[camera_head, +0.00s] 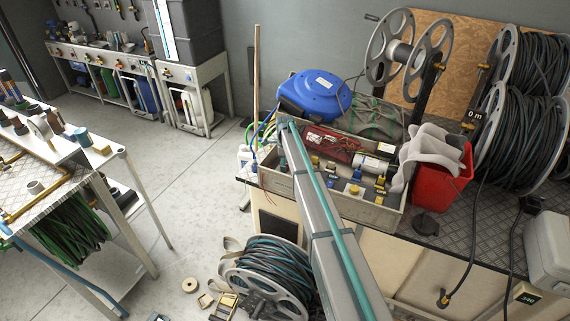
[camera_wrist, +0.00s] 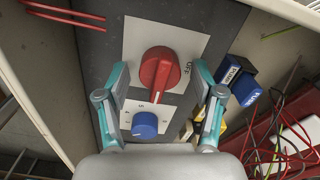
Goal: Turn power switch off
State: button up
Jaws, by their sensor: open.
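The power switch shows in the wrist view as a red rotary knob (camera_wrist: 158,70) on a white plate (camera_wrist: 138,32). Its grip bar runs roughly up and down, tilted slightly. The plate has "OFF" lettering just right of the knob. My gripper (camera_wrist: 160,75) is open, with one teal-and-grey finger on each side of the red knob and a gap on both sides. A blue knob (camera_wrist: 145,125) on a scaled plate sits below the red one, between the fingers' lower parts. In the head view I cannot make out the red knob or my gripper's fingers.
Blue-ended blocks (camera_wrist: 246,90) and tangled red wires (camera_wrist: 285,125) lie close to the right finger. In the head view, a grey crate (camera_head: 372,214) of parts, a blue reel (camera_head: 320,92) and a red bucket (camera_head: 440,181) crowd the bench; the floor (camera_head: 190,215) on the left is mostly clear.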

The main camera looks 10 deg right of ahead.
jog(key=shift+f, duration=0.15)
jog(key=c, duration=1.1)
jog(key=shift+c, duration=0.2)
